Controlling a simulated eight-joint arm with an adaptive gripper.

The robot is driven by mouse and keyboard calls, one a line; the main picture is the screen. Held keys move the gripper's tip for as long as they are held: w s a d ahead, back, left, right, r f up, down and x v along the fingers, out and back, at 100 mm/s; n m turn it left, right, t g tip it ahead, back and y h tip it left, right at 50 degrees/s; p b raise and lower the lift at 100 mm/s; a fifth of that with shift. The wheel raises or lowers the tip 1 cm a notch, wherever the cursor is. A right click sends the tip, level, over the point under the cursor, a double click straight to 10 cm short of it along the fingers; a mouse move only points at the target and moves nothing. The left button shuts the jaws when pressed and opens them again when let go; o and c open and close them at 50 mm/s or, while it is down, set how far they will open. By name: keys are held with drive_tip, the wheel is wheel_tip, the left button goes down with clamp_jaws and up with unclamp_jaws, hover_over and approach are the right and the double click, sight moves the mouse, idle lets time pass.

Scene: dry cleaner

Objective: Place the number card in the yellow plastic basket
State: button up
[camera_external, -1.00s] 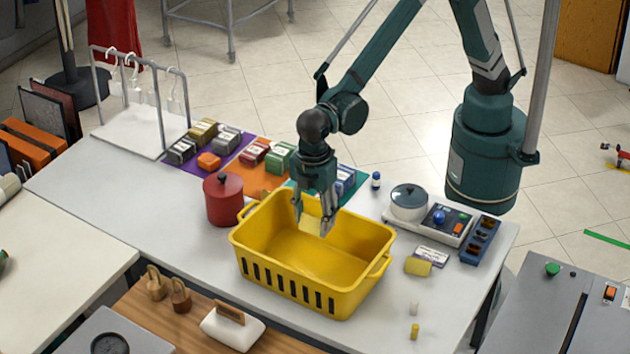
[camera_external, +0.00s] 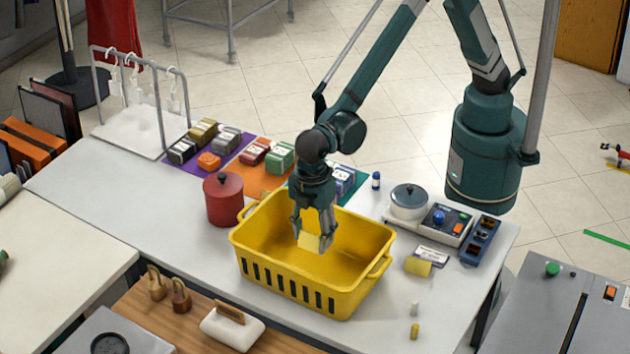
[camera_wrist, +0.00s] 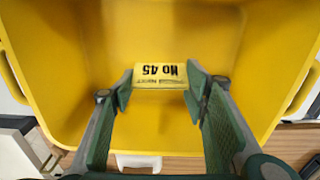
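The number card (camera_external: 308,242) is a small pale yellow card between the fingertips of my gripper (camera_external: 312,236). In the wrist view the card (camera_wrist: 160,72) reads "No 45" upside down, and the fingertips of my gripper (camera_wrist: 160,84) meet its two ends. My gripper is shut on the card, fingers pointing down. The yellow plastic basket (camera_external: 290,287) stands on the table with its open top up. The card and fingertips are over the basket's inside, towards its back left. The basket's yellow walls (camera_wrist: 55,60) fill most of the wrist view. The gap between card and basket floor is unclear.
A red lidded pot (camera_external: 224,200) stands just left of the basket. Boxes on coloured mats (camera_external: 262,178) lie behind it. A white scale with a pot (camera_external: 430,226), a white label (camera_external: 433,256) and a yellow pad (camera_external: 417,266) are at the right.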

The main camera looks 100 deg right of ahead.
drive_tip(key=shift+f+b, duration=0.3)
drive_tip(key=shift+f, duration=2.8)
drive_tip(key=shift+f, duration=1.9)
drive_tip(key=shift+f+b, duration=0.15)
drive_tip(key=shift+b, duration=0.15)
drive_tip(key=o, duration=0.6)
wheel_tip(320, 180, up, 12)
drive_tip(key=shift+r+p, duration=0.2)
drive_tip(key=shift+p, duration=0.45)
